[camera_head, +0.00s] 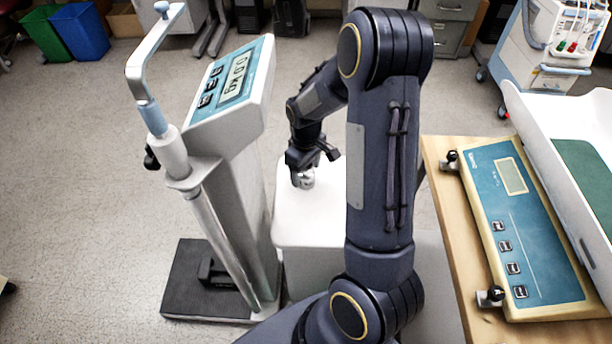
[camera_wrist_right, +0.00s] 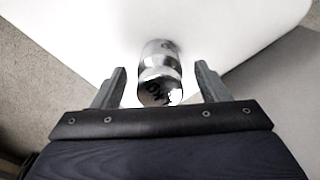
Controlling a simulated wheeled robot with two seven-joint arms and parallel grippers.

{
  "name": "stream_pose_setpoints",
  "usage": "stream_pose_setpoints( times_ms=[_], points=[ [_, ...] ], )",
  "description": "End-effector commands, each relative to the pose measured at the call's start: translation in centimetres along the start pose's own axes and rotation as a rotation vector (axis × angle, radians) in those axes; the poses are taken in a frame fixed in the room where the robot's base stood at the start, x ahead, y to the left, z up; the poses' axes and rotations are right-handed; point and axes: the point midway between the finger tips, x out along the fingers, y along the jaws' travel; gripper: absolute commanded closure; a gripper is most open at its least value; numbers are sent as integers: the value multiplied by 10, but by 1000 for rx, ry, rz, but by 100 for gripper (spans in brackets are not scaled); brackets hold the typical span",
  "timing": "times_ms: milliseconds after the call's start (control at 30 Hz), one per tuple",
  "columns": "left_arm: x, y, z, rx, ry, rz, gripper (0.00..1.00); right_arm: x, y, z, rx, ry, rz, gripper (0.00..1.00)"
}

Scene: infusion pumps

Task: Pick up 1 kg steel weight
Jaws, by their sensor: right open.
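The steel weight (camera_head: 304,181) is a small shiny cylinder standing on a white-topped stand (camera_head: 315,225) in the head view. In the right wrist view the weight (camera_wrist_right: 160,72) shows dark lettering on its metal surface. My right gripper (camera_head: 310,168) is lowered over the stand right at the weight. In the right wrist view its two fingers (camera_wrist_right: 160,88) are apart, one on each side of the weight, with a gap on both sides. The fingers partly hide the weight in the head view. My left gripper is not in view.
A column scale (camera_head: 232,85) with a display and a tall metal post stands left of the stand, close by. A wooden table (camera_head: 450,215) with a blue-panelled baby scale (camera_head: 520,225) is at the right. Open floor (camera_head: 80,170) lies at the left.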

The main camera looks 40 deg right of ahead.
Motion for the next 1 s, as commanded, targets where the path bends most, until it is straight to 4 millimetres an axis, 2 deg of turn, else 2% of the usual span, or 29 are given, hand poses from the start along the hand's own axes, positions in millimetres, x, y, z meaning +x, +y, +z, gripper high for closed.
stream_pose_setpoints(
  times_ms=[167,700,1000],
  points=[
    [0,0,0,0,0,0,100,0,0,0,1,0,0,32],
    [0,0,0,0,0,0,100,-1,0,0,1,0,0,100],
    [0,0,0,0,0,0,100,-2,1,-1,1,4,1,100]
  ],
)
